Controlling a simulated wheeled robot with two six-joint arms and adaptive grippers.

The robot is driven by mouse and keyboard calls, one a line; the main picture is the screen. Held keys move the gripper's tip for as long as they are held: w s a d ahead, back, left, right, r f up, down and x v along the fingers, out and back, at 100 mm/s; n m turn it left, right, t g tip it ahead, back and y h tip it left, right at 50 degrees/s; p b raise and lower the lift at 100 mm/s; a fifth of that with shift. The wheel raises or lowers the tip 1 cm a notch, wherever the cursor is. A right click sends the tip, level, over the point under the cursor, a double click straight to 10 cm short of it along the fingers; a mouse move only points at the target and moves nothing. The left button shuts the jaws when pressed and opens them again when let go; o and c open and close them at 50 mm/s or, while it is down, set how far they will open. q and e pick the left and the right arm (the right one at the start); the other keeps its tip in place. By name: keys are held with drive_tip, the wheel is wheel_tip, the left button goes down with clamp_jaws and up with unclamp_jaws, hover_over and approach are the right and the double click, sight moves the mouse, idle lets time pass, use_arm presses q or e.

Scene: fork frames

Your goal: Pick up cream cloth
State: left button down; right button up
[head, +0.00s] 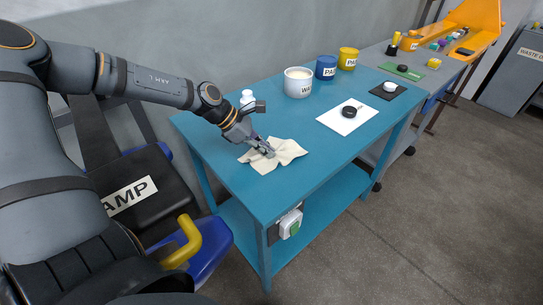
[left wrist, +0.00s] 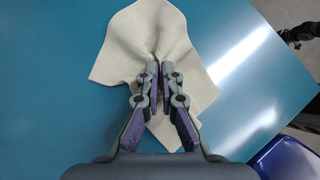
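The cream cloth (head: 287,152) lies crumpled on the blue table near its left end. My left gripper (head: 268,152) is down at the cloth. In the left wrist view the cloth (left wrist: 125,45) spreads out beyond and beneath the fingers. The fingertips of my left gripper (left wrist: 159,68) are close together, with a pinched fold of cloth running between them and creases spreading away from it. The cloth appears to rest on the table still.
The blue table (head: 230,185) has a white bottle (head: 247,97), a white bucket (head: 298,82), a blue can (head: 326,67) and a yellow can (head: 348,58) along the back. A black round item (head: 349,112) lies on a white sheet (head: 335,124) to the right. The table's front left is clear.

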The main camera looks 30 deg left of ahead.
use_arm(q)
drive_tip(key=shift+s+d+f, duration=0.1)
drive_tip(key=shift+s+f, duration=0.15)
drive_tip(key=shift+f, duration=0.1)
use_arm(e)
drive_tip(key=shift+f, duration=0.1)
use_arm(q)
drive_tip(key=shift+r+p, duration=0.5)
drive_tip(key=shift+r, duration=0.15)
wheel_tip(320, 180, up, 11)
drive_tip(key=p, duration=0.7)
drive_tip(key=shift+w+p, duration=0.25)
drive_tip(key=shift+p, duration=0.05)
use_arm(e)
wheel_tip(320, 180, up, 8)
drive_tip(key=s, duration=0.1)
drive_tip(key=shift+s, duration=0.3)
